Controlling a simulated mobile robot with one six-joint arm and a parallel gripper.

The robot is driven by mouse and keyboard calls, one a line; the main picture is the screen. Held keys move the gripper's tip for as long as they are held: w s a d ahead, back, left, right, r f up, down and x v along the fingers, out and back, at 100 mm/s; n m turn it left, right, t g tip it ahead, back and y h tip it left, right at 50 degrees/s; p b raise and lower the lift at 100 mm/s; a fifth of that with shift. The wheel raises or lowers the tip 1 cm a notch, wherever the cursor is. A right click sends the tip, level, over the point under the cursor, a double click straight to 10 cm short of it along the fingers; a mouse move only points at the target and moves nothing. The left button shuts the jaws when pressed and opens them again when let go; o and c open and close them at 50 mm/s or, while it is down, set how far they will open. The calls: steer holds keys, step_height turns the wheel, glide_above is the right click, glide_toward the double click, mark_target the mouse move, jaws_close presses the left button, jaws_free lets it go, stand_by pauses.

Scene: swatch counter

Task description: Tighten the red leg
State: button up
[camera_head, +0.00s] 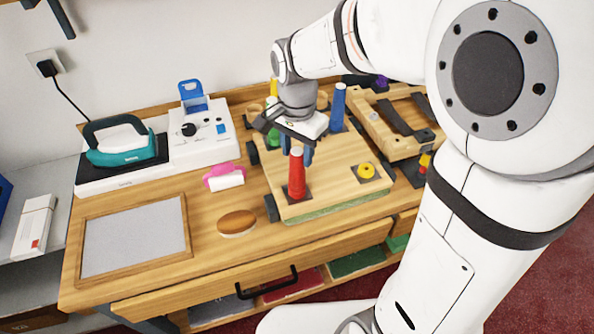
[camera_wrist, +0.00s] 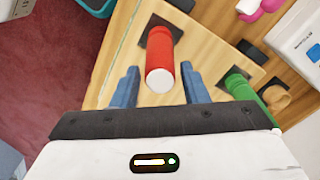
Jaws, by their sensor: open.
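The red leg (camera_head: 297,175) stands upright on a dark square plate at the front left of the wooden board (camera_head: 330,196). My gripper (camera_head: 295,152) is open and empty, just behind and above the red leg in the head view. Its two blue fingers also show in the wrist view (camera_wrist: 160,85), one on each side of the leg's pale end. I cannot tell whether they touch it.
A blue leg (camera_head: 338,108) and a green leg (camera_head: 272,118) stand farther back on the board. A yellow piece (camera_head: 366,171) sits on a dark plate at right. A framed panel (camera_head: 183,225) lies front left.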

steer(key=n, duration=1.1)
steer(key=shift+n, duration=0.3)
steer(key=n, duration=0.4)
steer(key=shift+n, duration=0.4)
steer(key=n, duration=0.6)
steer(key=shift+c, duration=0.4)
